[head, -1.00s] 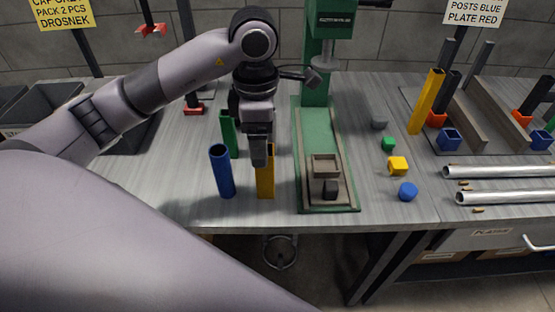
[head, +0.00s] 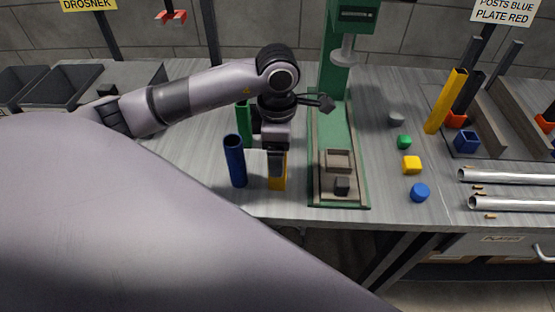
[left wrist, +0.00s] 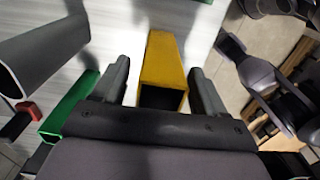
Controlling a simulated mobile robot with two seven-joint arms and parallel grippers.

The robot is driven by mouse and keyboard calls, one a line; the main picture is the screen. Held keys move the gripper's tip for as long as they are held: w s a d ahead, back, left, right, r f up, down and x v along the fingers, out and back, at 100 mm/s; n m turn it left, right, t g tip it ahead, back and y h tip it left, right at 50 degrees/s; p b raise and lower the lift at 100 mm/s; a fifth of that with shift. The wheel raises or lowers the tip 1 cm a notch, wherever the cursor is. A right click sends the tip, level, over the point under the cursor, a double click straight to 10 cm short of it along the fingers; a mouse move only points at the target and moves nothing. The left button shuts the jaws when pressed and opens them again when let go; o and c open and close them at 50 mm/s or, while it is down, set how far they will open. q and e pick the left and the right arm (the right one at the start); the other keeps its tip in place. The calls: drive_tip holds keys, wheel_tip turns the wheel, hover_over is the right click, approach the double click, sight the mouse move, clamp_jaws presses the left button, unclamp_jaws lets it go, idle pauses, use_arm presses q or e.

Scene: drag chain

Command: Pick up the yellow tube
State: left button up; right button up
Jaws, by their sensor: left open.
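The yellow tube (head: 279,182) stands upright on the workbench near its front edge, right of the blue tube (head: 236,162). My left gripper (head: 277,168) points down over it and hides its upper part. In the left wrist view the yellow tube (left wrist: 163,62) shows its hollow end between the two spread fingers of my left gripper (left wrist: 160,88). The gripper is open, with a visible gap on each side of the tube. A green tube (head: 244,124) stands behind the blue one. My right gripper is not visible.
The green press base (head: 353,190) lies close to the right of my gripper. Small blocks, including a yellow one (head: 411,165), sit further right. Another yellow post (head: 446,101) leans at the back right. A dark bin (head: 65,86) stands at the back left.

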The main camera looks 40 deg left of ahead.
use_arm(q)
drive_tip(key=c, duration=1.2)
drive_tip(key=shift+o, duration=0.2)
drive_tip(key=shift+r, duration=0.15)
